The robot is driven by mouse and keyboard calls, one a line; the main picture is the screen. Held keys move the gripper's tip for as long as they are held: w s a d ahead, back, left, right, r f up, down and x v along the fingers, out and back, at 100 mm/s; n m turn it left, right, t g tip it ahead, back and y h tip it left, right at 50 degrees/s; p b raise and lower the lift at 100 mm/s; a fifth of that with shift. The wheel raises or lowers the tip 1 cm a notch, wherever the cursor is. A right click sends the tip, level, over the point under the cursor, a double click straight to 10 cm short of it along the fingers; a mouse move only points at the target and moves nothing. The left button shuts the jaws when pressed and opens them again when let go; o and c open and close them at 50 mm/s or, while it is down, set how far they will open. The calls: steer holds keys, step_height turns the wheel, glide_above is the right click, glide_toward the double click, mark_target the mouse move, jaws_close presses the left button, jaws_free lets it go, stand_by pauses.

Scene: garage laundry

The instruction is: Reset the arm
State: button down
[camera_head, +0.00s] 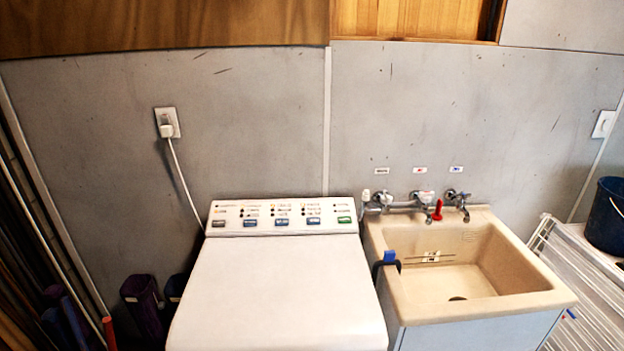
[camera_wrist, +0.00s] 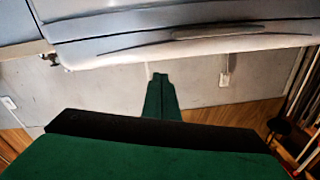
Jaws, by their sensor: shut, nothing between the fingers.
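My gripper (camera_wrist: 160,76) shows in the wrist view as two green fingers. They lie together at the middle of the picture, with nothing held between them. Its black and green body (camera_wrist: 155,145) fills the lower part of that view. The fingers point toward the grey wall, below a pale, rounded appliance edge (camera_wrist: 190,45) across the top. The wrist picture appears upside down. Neither my gripper nor my arm shows in the head view.
The head view shows a white washing machine (camera_head: 275,290) with a button panel beside a beige sink (camera_head: 540,293). Taps (camera_head: 423,198) are above the sink. A plugged cord (camera_head: 180,172) runs down the wall. A dark bucket (camera_head: 606,217) and white rack (camera_head: 585,290) stand right.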

steer(key=s+d+f+n+g, duration=0.1)
steer(key=s+f, duration=0.3)
steer(key=s, duration=0.5)
steer(key=s+d+f+n+g, duration=0.1)
steer(key=s+f, duration=0.2)
steer(key=s, duration=0.6)
steer(key=s+a+g+h, duration=0.1)
steer(key=s+a+h, duration=0.1)
steer(key=s, duration=1)
steer(key=shift+s+a, duration=0.25)
steer(key=shift+a, duration=0.55)
